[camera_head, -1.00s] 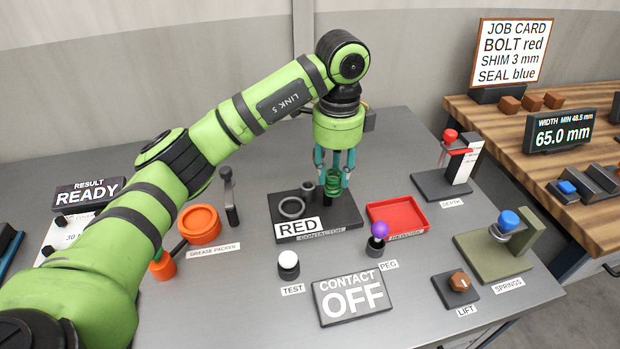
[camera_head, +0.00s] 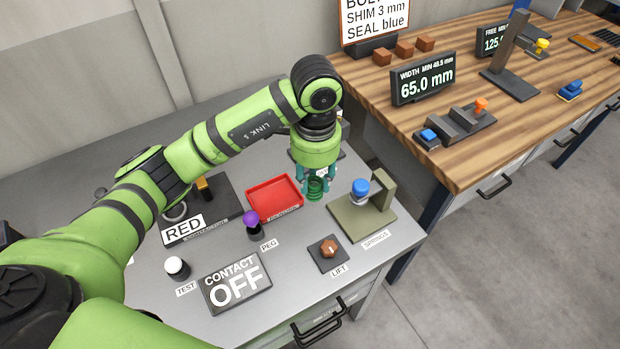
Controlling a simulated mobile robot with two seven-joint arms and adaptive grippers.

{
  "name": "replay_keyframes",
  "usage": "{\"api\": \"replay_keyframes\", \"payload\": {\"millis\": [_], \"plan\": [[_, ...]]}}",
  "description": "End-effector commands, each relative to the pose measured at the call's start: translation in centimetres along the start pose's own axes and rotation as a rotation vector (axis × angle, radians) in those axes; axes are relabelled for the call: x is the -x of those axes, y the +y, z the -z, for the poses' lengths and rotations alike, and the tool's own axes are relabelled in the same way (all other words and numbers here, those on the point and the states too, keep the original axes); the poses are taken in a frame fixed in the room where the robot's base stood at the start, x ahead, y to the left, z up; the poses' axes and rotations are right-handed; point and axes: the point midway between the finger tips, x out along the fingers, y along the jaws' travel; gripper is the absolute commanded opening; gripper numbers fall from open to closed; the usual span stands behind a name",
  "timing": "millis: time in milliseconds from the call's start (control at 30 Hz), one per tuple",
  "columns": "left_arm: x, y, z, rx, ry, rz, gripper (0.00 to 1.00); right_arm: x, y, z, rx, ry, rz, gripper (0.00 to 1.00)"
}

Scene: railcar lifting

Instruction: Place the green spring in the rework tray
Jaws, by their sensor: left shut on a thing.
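My left gripper (camera_head: 317,178) points down and is shut on the green spring (camera_head: 316,188), whose coils show between the teal fingers. The spring hangs just right of the red tray (camera_head: 262,207), over the grey table, near the olive springs stand (camera_head: 362,222). The red tray is shallow and looks empty; its front label is too small to read, so I cannot confirm that it is the rework tray. My right gripper is not in view.
A purple-topped peg (camera_head: 251,221) stands in front of the tray. The springs stand carries a blue-topped part (camera_head: 360,188). The dark contactor base with its RED sign (camera_head: 183,228) lies left of the tray. A lift knob (camera_head: 328,252) is at the front.

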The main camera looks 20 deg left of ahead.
Motion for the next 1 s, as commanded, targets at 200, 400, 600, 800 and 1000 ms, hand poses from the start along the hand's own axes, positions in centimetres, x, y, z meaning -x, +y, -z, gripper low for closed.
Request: {"api": "replay_keyframes", "payload": {"millis": [200,400,600,800,1000], "plan": [[-1.8,-0.8,-1.2,0.013,0.0,0.006,0.0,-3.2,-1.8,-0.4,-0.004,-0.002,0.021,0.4],[-3.5,-2.7,-3.4,0.019,0.0,0.0,0.0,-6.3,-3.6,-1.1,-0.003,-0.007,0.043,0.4],[-4.8,-5.4,-6.6,0.017,-0.003,-0.003,0.0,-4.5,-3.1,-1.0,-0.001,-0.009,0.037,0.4],[-6.7,-7.2,-8.5,0.013,-0.001,-0.001,0.0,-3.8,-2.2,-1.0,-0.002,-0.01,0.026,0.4],[-8.2,-7.5,-8.8,0.011,-0.001,-0.003,0.0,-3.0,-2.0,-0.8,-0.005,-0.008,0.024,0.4]]}}
